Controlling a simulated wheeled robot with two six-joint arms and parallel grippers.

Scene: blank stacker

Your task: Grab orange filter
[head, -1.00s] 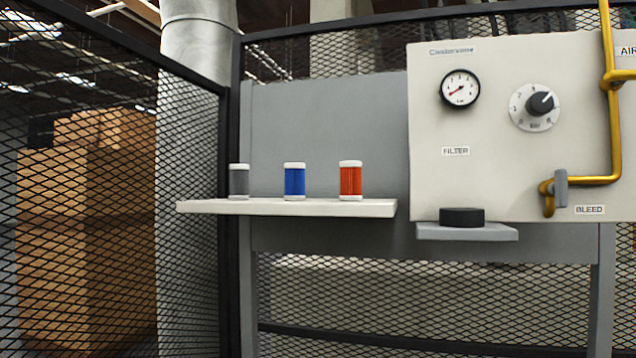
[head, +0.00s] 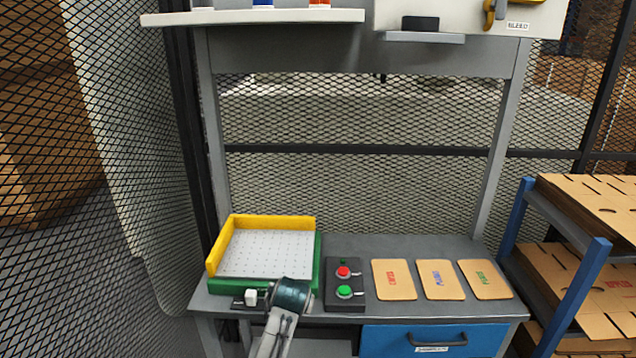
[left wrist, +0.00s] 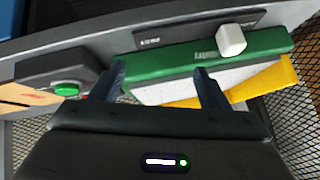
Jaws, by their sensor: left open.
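The orange filter (head: 319,3) stands on the white shelf (head: 250,17) at the top of the head view. Only its lower end shows; the rest is cut off by the frame's top edge. A blue filter (head: 262,3) is to its left, and the end of a grey one (head: 202,3) is further left. My left gripper (left wrist: 160,78) is open and empty in the left wrist view, near the front of the green-framed tray (left wrist: 265,42). It is far below the shelf and the filters. My right gripper is not in view.
The table holds the tray with yellow walls (head: 272,222), a button box (head: 344,284) and several cards (head: 437,280). A blue drawer (head: 434,340) is below. A blue rack (head: 584,290) with cardboard stands at right. Mesh fencing is behind and at left.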

